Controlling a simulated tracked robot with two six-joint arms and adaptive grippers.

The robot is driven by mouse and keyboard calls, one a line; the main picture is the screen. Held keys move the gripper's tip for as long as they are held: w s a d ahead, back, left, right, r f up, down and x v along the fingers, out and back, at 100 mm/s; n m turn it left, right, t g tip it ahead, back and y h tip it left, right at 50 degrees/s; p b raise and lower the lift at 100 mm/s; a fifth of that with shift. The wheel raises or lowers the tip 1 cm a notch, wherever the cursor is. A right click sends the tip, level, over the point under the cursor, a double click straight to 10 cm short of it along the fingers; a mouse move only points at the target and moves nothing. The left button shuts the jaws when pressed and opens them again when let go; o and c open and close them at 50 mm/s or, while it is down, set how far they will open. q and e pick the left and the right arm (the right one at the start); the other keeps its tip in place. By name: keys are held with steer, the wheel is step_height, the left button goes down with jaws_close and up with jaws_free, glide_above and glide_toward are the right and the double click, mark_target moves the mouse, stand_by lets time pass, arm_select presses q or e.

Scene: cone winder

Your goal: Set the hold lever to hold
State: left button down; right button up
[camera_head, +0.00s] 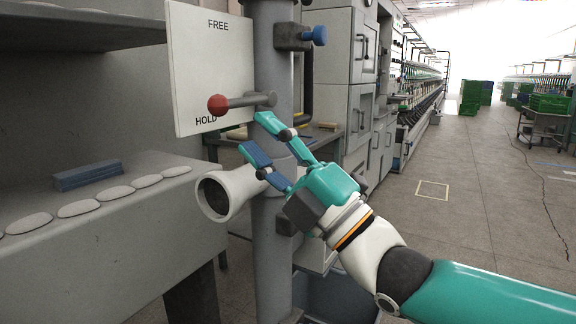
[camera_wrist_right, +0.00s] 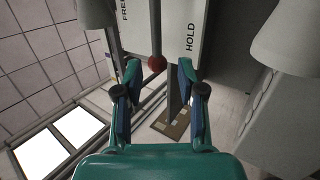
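The hold lever (camera_head: 245,101) is a grey rod with a red ball knob (camera_head: 217,104) at its left end. It lies nearly level in front of a white plate (camera_head: 205,60) marked FREE at the top and HOLD at the bottom. The knob is just above the word HOLD. My right gripper (camera_head: 254,134) is open and empty, just below the lever and right of the knob. In the right wrist view the knob (camera_wrist_right: 157,63) appears between the open fingertips (camera_wrist_right: 159,70), with a visible gap on each side. My left gripper is not in view.
A grey post (camera_head: 272,220) stands behind my right gripper, with a white funnel-like part (camera_head: 228,192) below the fingers. A blue knob (camera_head: 319,36) sticks out from the post higher up. A grey shelf (camera_head: 110,215) with several white oval pieces is at left. The aisle floor is open at right.

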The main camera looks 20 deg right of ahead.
steer(key=shift+v, duration=2.35)
steer(key=shift+f+h, duration=0.1)
steer(key=shift+h, duration=0.2)
steer(key=w+f+m+g+h, duration=0.25)
steer(key=w+f+m, duration=0.25)
steer(key=f, duration=0.6)
steer(key=w+f+m+g+h, duration=0.1)
steer(key=w+f+m+h, duration=0.4)
steer(key=f, duration=0.7)
step_height(320, 180, down, 19)
steer(key=m+g+h, duration=0.1)
steer(key=m+g, duration=0.3)
steer(key=m, duration=0.2)
steer(key=s+f+m+g+h, duration=0.1)
steer(key=s+f+m+g, duration=0.2)
steer(key=f, duration=0.6)
steer(key=s+f+m+g+h, duration=0.15)
steer(key=s+f, duration=0.25)
steer(key=f, duration=0.4)
steer(key=s+f+m+g, duration=0.65)
steer(key=s+f, duration=0.65)
steer(key=s, duration=0.4)
step_height(320, 180, up, 37)
steer(key=p, duration=3.7)
steer(key=shift+s+a+g+y, duration=0.15)
steer(key=shift+s+g+y, duration=0.1)
steer(key=shift+g+y, duration=0.1)
